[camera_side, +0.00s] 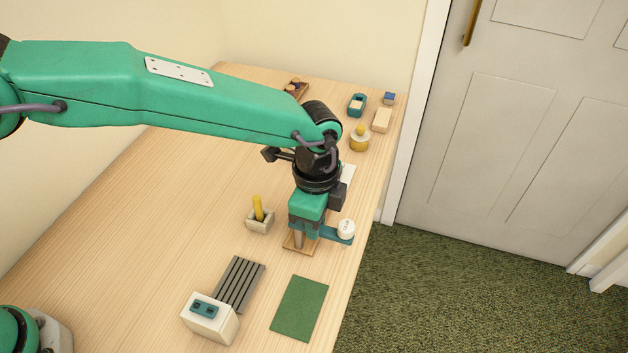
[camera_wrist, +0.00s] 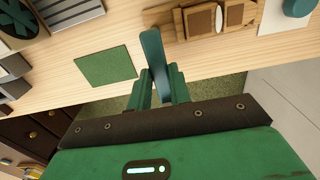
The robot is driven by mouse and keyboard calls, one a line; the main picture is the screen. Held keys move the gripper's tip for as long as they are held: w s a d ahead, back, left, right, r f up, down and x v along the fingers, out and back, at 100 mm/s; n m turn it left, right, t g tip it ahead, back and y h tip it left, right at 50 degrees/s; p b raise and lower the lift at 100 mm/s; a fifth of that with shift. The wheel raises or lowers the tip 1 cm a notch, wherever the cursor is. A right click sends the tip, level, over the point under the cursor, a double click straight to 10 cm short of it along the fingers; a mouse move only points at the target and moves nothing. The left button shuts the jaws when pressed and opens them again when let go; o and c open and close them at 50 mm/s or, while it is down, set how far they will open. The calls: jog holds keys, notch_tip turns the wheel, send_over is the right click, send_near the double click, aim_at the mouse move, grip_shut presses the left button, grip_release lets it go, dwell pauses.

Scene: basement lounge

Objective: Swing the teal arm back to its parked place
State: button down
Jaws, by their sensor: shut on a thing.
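The teal arm (camera_side: 334,235) is a flat bar that reaches out to the right from a wooden base (camera_side: 289,245) near the table's right edge. A white round piece (camera_side: 346,228) sits at its outer end in the side view. My gripper (camera_side: 304,226) points down over the base and is shut on the teal arm. In the wrist view the teal arm (camera_wrist: 155,50) lies between the fingers of my gripper (camera_wrist: 163,86). My gripper hides part of the base and the arm's inner end in the side view.
A green mat (camera_side: 299,308), a grey ribbed block (camera_side: 239,284) and a white box (camera_side: 209,319) lie nearer the front. A stone-coloured holder with a yellow stick (camera_side: 258,214) stands left. A yellow knobbed thing (camera_side: 360,140) is farther back. The table's left part is clear.

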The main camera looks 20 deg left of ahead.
jog(key=c, duration=1.3)
grip_release()
jog(key=shift+r, duration=3.9)
jog(key=shift+r, duration=0.1)
